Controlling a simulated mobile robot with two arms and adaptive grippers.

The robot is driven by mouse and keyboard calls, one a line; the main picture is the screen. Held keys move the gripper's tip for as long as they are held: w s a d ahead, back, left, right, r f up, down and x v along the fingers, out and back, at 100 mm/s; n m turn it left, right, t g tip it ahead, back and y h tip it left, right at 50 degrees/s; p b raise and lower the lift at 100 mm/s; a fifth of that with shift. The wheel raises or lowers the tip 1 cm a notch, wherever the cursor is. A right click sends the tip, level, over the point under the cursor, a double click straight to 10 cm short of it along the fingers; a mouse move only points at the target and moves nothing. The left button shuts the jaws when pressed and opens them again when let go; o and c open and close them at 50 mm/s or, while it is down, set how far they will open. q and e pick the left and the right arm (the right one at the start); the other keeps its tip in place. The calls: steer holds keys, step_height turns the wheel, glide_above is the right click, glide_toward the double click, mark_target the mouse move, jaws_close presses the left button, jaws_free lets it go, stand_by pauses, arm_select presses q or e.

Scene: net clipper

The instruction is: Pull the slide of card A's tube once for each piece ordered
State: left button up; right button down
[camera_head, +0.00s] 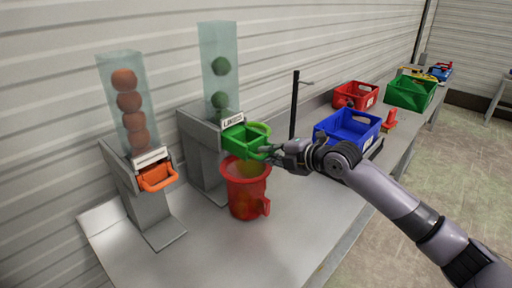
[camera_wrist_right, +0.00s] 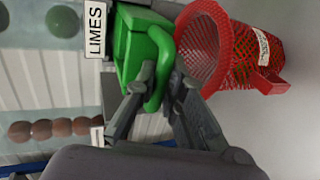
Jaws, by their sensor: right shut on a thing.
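The limes tube (camera_head: 220,65) is clear, holds green balls and stands on a grey dispenser. Its green slide (camera_head: 243,141) sticks out over a red mesh bucket (camera_head: 242,197). My right gripper (camera_head: 268,152) is shut on the handle of this slide; the handle (camera_wrist_right: 160,75) shows between the fingers in the right wrist view. A LIMES label (camera_wrist_right: 95,30) is beside it there. The bucket shows blurred yellow-green inside. A second tube (camera_head: 128,105) at the left holds several orange balls above an orange slide (camera_head: 157,177). I cannot make out card A. My left gripper is out of view.
A blue crate (camera_head: 347,128), a red crate (camera_head: 355,95) and a green crate (camera_head: 410,92) stand along the bench (camera_head: 300,222) to the right. A black post (camera_head: 294,105) stands behind my gripper. The bench front is clear.

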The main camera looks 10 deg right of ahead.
mark_target(258, 146)
steer(key=shift+w+a+r, duration=0.1)
steer(key=shift+w+a, duration=0.3)
steer(key=shift+w, duration=0.3)
steer(key=shift+w+a, duration=0.4)
steer(key=shift+w, duration=0.35)
steer(key=shift+w+a+r, duration=0.1)
steer(key=shift+w+a, duration=0.3)
steer(key=shift+w, duration=0.3)
steer(key=shift+w+a+f+b, duration=0.1)
steer(key=shift+w+a+b, duration=0.25)
steer(key=shift+w, duration=0.3)
steer(key=shift+w+a+r+b, duration=0.1)
steer(key=shift+w+a+b, duration=0.1)
steer(key=shift+w+a, duration=0.4)
steer(key=shift+w+a+f+b, duration=0.1)
steer(key=shift+w+a+b, duration=0.2)
steer(key=shift+w, duration=0.4)
steer(key=c, duration=1.8)
jaws_free()
steer(key=shift+d+f, duration=0.1)
steer(key=shift+d, duration=0.1)
steer(key=shift+o, duration=1)
steer(key=shift+s+a, duration=0.1)
steer(key=shift+a, duration=0.1)
